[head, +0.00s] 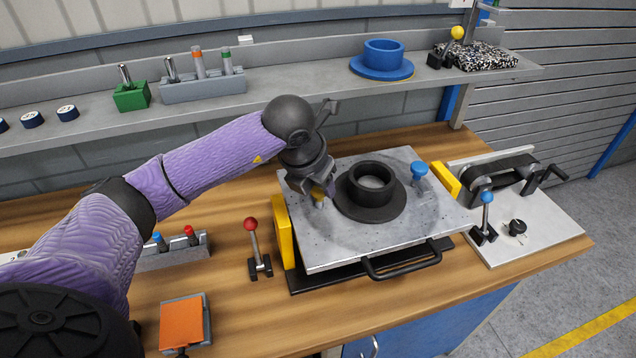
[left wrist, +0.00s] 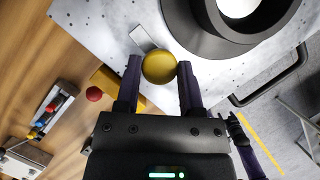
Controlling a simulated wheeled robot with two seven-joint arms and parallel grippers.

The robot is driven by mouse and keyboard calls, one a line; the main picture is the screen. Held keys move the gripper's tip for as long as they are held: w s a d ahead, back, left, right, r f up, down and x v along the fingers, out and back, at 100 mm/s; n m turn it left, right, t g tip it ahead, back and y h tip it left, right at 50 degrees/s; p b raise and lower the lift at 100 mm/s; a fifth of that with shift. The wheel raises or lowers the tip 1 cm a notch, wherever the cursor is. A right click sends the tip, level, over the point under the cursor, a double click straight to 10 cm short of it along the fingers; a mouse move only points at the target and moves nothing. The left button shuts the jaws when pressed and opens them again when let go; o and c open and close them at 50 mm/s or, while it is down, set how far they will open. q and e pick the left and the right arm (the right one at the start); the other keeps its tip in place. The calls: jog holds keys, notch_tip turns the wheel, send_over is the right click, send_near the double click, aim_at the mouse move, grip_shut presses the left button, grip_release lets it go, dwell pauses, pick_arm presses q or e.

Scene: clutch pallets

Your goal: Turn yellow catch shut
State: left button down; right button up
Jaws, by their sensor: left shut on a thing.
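The yellow catch (left wrist: 159,67) has a round yellow knob, and a pale metal bar (left wrist: 143,39) shows beside it in the left wrist view. My left gripper (left wrist: 155,72) is shut on the knob, one finger on each side. In the head view my left gripper (head: 314,190) comes down at the left part of the grey metal plate (head: 330,246), and it mostly hides the catch. A black flanged ring (head: 372,205) sits on the plate just right of the gripper. A blue knob (head: 419,170) stands at the plate's right side. My right gripper is not in view.
Yellow blocks (head: 284,232) flank the plate, and a black handle (head: 401,266) sticks out at its front. A red-knobbed lever (head: 252,226) stands to the left. A blue-knobbed lever (head: 487,198) stands on the right panel. A shelf (head: 310,92) runs behind. The front bench strip has free room.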

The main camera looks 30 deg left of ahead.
pick_arm(q)
jog(key=m+h+b, duration=0.1)
jog(key=m, duration=0.2)
jog(key=shift+a, duration=0.1)
jog(key=m+h, duration=0.1)
jog(key=m, duration=0.3)
jog(key=shift+w+g+b, duration=0.1)
jog(key=shift+g+b, duration=0.25)
jog(key=shift+g, duration=0.05)
jog(key=m+h, duration=0.1)
jog(key=m, duration=0.1)
jog(key=m+g, duration=0.1)
jog(key=m, duration=0.2)
jog(key=shift+w+a+h, duration=0.1)
jog(key=shift+h, duration=0.3)
jog(key=shift+m+g+h+b, duration=0.4)
jog(key=shift+m+g, duration=0.7)
jog(key=shift+m, duration=1.3)
jog(key=shift+c, duration=1.2)
grip_release()
